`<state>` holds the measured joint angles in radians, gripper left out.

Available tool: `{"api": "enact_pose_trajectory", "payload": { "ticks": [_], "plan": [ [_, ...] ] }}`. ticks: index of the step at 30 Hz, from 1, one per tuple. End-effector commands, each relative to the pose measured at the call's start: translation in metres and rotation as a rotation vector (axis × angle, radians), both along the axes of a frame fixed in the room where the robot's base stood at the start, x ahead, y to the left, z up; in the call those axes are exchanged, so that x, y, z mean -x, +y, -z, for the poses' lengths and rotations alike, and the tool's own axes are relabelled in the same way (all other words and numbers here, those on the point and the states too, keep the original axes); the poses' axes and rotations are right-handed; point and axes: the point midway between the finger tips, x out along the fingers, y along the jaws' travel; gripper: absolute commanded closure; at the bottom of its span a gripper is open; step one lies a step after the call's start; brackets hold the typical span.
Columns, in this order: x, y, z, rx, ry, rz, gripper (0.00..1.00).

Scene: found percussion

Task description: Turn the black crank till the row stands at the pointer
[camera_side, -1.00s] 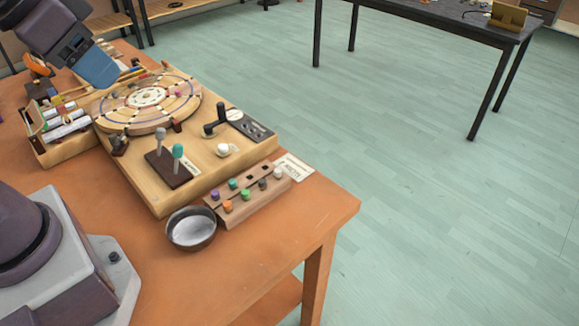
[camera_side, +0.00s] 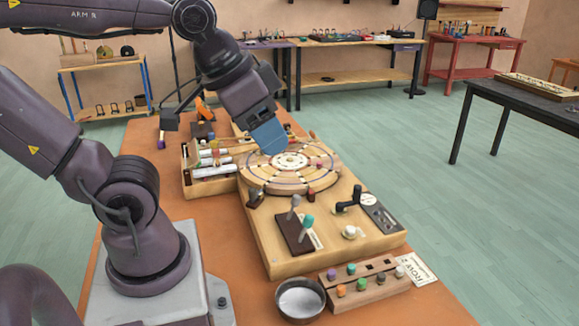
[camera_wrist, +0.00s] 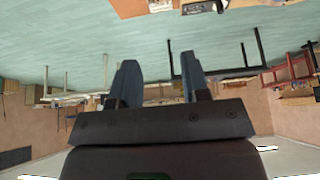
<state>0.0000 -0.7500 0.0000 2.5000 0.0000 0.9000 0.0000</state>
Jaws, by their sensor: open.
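The black crank (camera_side: 350,197) stands on the right part of a wooden board (camera_side: 275,257), beside a dark plate with a round white dial (camera_side: 368,200). A round wooden disc (camera_side: 330,172) with concentric rings and small coloured pegs lies on the board's far part. I cannot make out the pointer or the disc's rows clearly. A white card (camera_side: 418,268) reading "ROW" and a blurred mark lies at the table's near right. My gripper (camera_side: 268,137) is above the disc's far left side, away from the crank. In the wrist view, its two fingers (camera_wrist: 160,65) are apart and empty.
A peg block (camera_side: 362,286) and a bowl (camera_side: 300,299) sit in front. A box of rolls (camera_side: 210,187) is left of the disc.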

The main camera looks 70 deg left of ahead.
Motion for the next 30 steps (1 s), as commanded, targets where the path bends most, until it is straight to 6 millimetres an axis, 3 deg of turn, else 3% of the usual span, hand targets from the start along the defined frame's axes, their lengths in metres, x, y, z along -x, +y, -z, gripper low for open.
{"api": "enact_pose_trajectory", "payload": {
  "ticks": [6,11,14,22,30],
  "plan": [
    [0.0,0.002,0.001,0.0,0.004,-0.008,0.52],
    [-0.009,0.01,0.019,0.002,0.107,-0.049,0.52],
    [-0.031,0.021,0.026,0.007,0.185,-0.09,0.52],
    [-0.113,0.064,0.052,0.012,0.364,-0.129,0.52],
    [-0.194,0.123,0.113,0.02,0.499,-0.073,0.52]
  ]
}}
